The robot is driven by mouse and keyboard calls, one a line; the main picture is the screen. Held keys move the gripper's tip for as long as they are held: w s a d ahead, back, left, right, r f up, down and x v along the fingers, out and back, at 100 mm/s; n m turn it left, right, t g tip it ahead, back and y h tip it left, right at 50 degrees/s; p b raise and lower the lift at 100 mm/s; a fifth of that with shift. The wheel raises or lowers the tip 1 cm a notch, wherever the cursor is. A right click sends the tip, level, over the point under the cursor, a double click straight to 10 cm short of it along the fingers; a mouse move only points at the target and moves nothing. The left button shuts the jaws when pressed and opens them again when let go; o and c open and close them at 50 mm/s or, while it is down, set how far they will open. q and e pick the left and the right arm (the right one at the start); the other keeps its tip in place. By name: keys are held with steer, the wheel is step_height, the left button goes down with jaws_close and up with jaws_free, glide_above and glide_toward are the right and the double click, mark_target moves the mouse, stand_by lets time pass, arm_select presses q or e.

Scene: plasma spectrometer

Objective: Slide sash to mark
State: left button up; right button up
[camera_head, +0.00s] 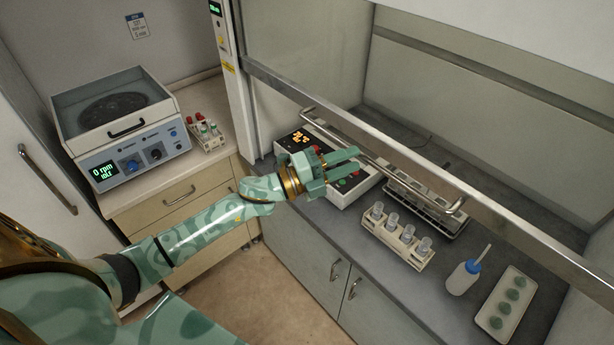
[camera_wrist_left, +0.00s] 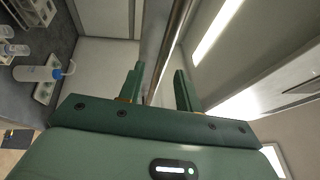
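The fume hood sash has a long metal bottom rail (camera_head: 420,165) running diagonally across the hood front in the head view. A bar handle (camera_head: 385,165) is fixed along it. The sash is raised, leaving a wide opening above the bench. My left gripper (camera_head: 356,160) is at the handle's left part, with its fingers apart. In the left wrist view my left gripper (camera_wrist_left: 158,92) is open, and a metal bar (camera_wrist_left: 174,45) runs up from between its fingers. I cannot tell whether it touches them. Yellow labels (camera_head: 228,67) are on the hood's left post; I cannot tell which is the mark. My right gripper is out of view.
Below the sash stand a hotplate-like device (camera_head: 345,190), a white vial rack (camera_head: 397,238), a wash bottle (camera_head: 463,278) and a tray (camera_head: 487,318). A centrifuge (camera_head: 125,125) and small rack (camera_head: 208,140) are on the left counter. Floor in front is clear.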

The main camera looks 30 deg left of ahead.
arm_select(q)
steer(key=b+v, duration=0.3)
steer(key=v, duration=0.9)
steer(key=shift+s+a+b, duration=0.2)
steer(key=shift+s+b, duration=0.05)
steer(key=shift+b, duration=0.05)
steer(key=shift+f, duration=0.15)
